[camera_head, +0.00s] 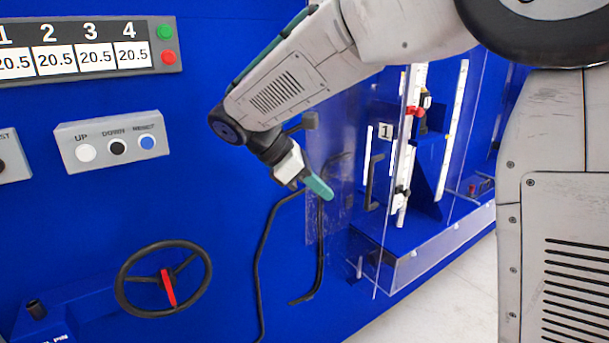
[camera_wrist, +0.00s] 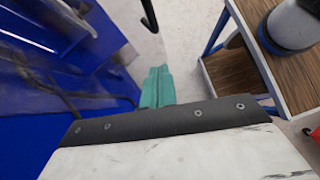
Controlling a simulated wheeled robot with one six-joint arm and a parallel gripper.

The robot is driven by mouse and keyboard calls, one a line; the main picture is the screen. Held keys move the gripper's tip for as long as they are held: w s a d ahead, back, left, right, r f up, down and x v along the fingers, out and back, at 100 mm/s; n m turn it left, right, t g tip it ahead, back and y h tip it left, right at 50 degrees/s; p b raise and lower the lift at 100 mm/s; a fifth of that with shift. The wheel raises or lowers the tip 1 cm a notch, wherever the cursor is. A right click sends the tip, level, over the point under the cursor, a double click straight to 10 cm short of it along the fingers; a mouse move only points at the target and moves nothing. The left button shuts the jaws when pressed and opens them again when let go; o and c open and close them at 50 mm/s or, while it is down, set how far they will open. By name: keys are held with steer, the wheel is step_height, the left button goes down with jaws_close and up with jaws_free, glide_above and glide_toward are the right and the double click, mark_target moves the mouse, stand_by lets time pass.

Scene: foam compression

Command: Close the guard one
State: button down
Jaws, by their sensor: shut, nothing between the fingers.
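Guard one is a clear panel (camera_head: 345,225) on the blue machine, right of centre in the head view. It carries a black vertical handle (camera_head: 372,183) and a white label "1" (camera_head: 385,132). I cannot tell how far it stands open. My gripper (camera_head: 319,188), with teal fingers, is shut and empty. In the head view its tips overlap the left part of the clear panel, left of the handle; contact cannot be told. In the wrist view my gripper (camera_wrist: 157,88) points over pale floor, right of the blue machine wall (camera_wrist: 45,125).
Black bent rods (camera_head: 262,255) run below my gripper. A handwheel (camera_head: 163,279) and a button box (camera_head: 112,140) are on the blue front, at left. In the wrist view a wood-topped table (camera_wrist: 235,85) stands at right, with pale floor (camera_wrist: 185,45) clear between.

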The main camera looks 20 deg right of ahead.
steer(key=s+d+f, duration=0.1)
steer(key=d+f, duration=0.1)
steer(key=d, duration=0.4)
steer(key=shift+f, duration=0.15)
steer(key=shift+s+d, duration=0.1)
